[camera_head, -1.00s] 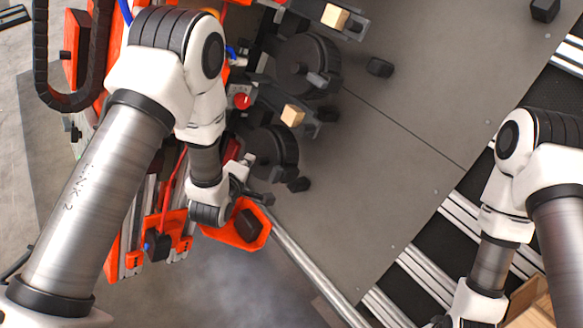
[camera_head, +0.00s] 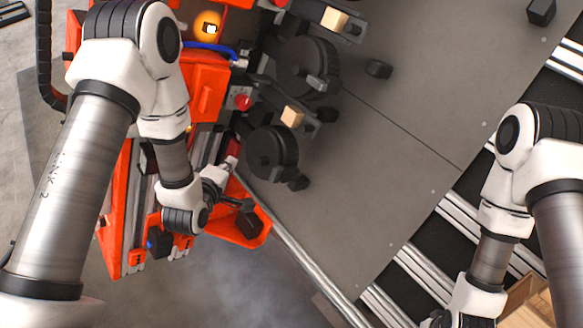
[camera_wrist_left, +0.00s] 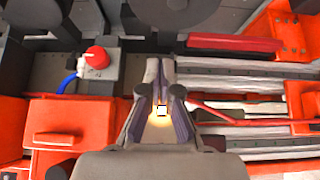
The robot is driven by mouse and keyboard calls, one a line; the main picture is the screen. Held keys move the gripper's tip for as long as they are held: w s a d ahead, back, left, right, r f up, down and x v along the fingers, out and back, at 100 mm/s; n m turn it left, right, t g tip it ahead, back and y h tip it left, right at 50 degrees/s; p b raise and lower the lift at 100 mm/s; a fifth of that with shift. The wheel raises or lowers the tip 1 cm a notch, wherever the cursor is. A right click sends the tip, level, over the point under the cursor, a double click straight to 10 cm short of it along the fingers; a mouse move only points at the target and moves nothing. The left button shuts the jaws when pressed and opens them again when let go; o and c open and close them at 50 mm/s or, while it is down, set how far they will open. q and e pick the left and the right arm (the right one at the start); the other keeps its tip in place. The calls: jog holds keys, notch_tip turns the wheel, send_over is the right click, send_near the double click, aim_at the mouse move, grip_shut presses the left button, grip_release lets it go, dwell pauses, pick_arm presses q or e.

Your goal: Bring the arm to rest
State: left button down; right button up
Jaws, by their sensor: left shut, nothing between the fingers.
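My left gripper (camera_head: 238,203) is over the near edge of the orange machine, beside a dark block (camera_head: 250,225) in an orange tray (camera_head: 262,238). Its fingers look closed and hold nothing. In the left wrist view the gripper (camera_wrist_left: 161,75) points over the machine, with a small bright spot between the finger bases. My right arm comes in from the right; only a dark bit of its gripper (camera_head: 438,320) shows at the bottom edge, so its fingers cannot be made out.
The orange machine (camera_head: 205,90) has a glowing lamp (camera_head: 208,25), a red button (camera_head: 243,102) and black wheels (camera_head: 271,152). The red button also shows in the left wrist view (camera_wrist_left: 97,57). A grey plate (camera_head: 400,110) lies mostly clear. A wooden box (camera_head: 530,300) sits at lower right.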

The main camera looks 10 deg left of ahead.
pick_arm(q)
jog(key=shift+s, duration=0.1)
dwell(0.4)
jog(key=s+f+m+g, duration=0.5)
jog(key=s+f+g, duration=0.3)
jog(key=s+f, duration=0.85)
jog(key=s+m+g, duration=0.5)
jog(key=s+m, duration=0.3)
jog(key=s, duration=0.3)
jog(key=shift+s+f+m, duration=0.2)
jog(key=shift+f+m, duration=0.05)
jog(key=shift+m, duration=0.15)
